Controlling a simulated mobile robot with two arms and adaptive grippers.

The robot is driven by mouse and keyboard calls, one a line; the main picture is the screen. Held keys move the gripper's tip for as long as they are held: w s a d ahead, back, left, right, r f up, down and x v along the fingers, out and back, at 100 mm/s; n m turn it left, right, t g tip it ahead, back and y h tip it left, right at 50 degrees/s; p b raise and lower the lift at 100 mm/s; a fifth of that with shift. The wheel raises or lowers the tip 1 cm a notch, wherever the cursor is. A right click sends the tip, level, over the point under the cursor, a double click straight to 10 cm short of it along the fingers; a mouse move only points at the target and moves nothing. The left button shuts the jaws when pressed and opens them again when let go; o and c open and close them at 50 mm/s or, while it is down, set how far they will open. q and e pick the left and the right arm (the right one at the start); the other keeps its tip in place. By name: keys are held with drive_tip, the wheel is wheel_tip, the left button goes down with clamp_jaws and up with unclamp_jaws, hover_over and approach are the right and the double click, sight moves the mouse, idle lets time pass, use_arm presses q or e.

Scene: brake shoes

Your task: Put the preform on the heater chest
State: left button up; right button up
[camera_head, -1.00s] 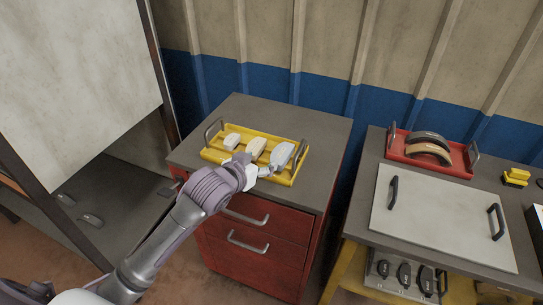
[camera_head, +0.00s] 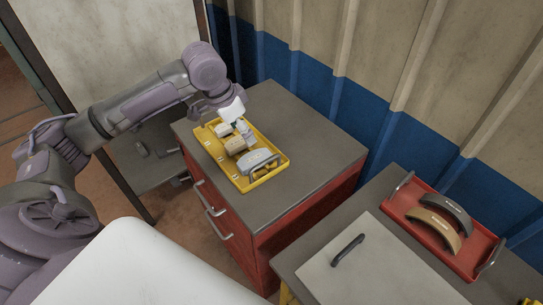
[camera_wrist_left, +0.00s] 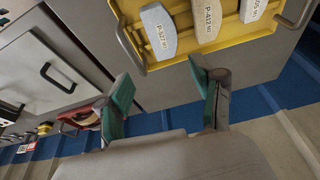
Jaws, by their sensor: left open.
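Three curved, block-like preforms lie in a yellow tray (camera_head: 243,182) on the red drawer cabinet: a pale grey one (camera_head: 262,161), a tan one (camera_head: 236,145) and a whitish one (camera_head: 224,129). In the left wrist view the pale grey one is labelled P-527 M (camera_wrist_left: 157,31), the middle one P-432 M (camera_wrist_left: 207,20). My left gripper (camera_head: 243,127) is over the tray's far side, partly hidden by its wrist. In its wrist view its green-padded fingers (camera_wrist_left: 165,95) are wide apart and empty. My right gripper is not in view.
A red tray (camera_head: 483,262) with a dark and a tan brake shoe (camera_head: 440,228) stands beyond the grey lid. The cabinet top (camera_head: 310,140) is bare right of the yellow tray. A corrugated wall (camera_head: 390,120) stands behind. The yellow tray has raised handles.

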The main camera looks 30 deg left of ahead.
use_arm(q)
approach(253, 158)
drive_tip(key=shift+w+f+p, duration=0.15)
drive_tip(key=shift+f+p, duration=0.15)
drive_tip(key=shift+f, duration=0.3)
drive_tip(key=x, duration=0.3)
drive_tip(key=shift+w+d+r, duration=0.1)
drive_tip(key=shift+w+d, duration=0.05)
drive_tip(key=shift+d, duration=0.1)
drive_tip(key=p+x, duration=0.1)
drive_tip(key=x, duration=0.4)
drive_tip(key=shift+a+f+p, duration=0.2)
drive_tip(key=shift+p, duration=0.15)
drive_tip(key=c, duration=0.9)
drive_tip(key=shift+c, duration=0.7)
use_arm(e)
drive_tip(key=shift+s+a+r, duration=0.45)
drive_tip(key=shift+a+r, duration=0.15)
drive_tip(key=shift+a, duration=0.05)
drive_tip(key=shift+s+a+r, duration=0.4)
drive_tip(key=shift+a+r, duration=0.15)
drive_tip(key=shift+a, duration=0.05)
